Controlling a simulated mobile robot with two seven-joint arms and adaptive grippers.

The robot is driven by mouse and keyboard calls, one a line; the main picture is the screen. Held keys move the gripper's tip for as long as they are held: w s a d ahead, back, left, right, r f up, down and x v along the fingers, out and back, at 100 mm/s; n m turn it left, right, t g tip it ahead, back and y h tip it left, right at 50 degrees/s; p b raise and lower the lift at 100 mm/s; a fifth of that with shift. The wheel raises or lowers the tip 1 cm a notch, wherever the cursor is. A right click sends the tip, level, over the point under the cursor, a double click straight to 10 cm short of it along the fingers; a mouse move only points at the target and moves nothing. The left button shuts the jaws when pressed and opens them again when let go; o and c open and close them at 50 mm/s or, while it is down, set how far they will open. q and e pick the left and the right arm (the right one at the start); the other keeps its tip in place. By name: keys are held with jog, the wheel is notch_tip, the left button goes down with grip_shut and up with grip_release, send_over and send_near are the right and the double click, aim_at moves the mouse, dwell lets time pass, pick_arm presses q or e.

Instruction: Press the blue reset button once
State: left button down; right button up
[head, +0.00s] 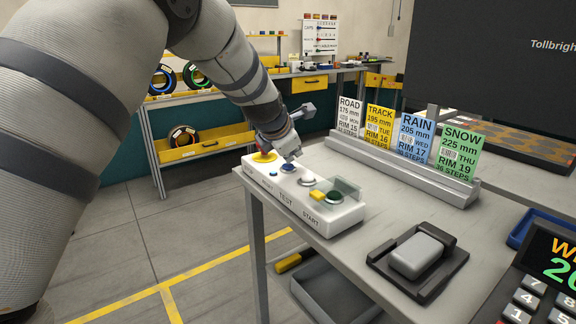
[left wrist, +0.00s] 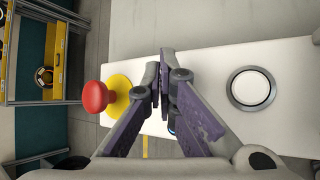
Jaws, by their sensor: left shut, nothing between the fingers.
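A white control box (head: 290,193) sits at the left edge of the grey table, with labels including TEST and START. The blue button (head: 288,168) is on its top, between the yellow disc and the pale test button. In the left wrist view the closed fingers (left wrist: 162,85) cover most of the blue button, and only a sliver of blue (left wrist: 171,131) shows. My right gripper is not in view.
A red mushroom button (left wrist: 95,96) on a yellow disc (left wrist: 119,88) stands to one side of the fingers, a white round button (left wrist: 252,88) to the other. A clear cover (head: 345,188) stands over the green button. Sign cards (head: 414,137) stand behind; a black tray (head: 418,262) lies right.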

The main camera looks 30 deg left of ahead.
aim_at(291, 166)
pick_arm(q)
jog(key=shift+f, duration=0.45)
dwell(0.6)
jog(key=shift+r, duration=0.85)
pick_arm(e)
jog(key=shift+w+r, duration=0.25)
pick_arm(q)
notch_tip(291, 166, up, 3)
jog(key=shift+f+p, duration=0.15)
jog(key=shift+p, duration=0.15)
jog(key=shift+r, duration=1.2)
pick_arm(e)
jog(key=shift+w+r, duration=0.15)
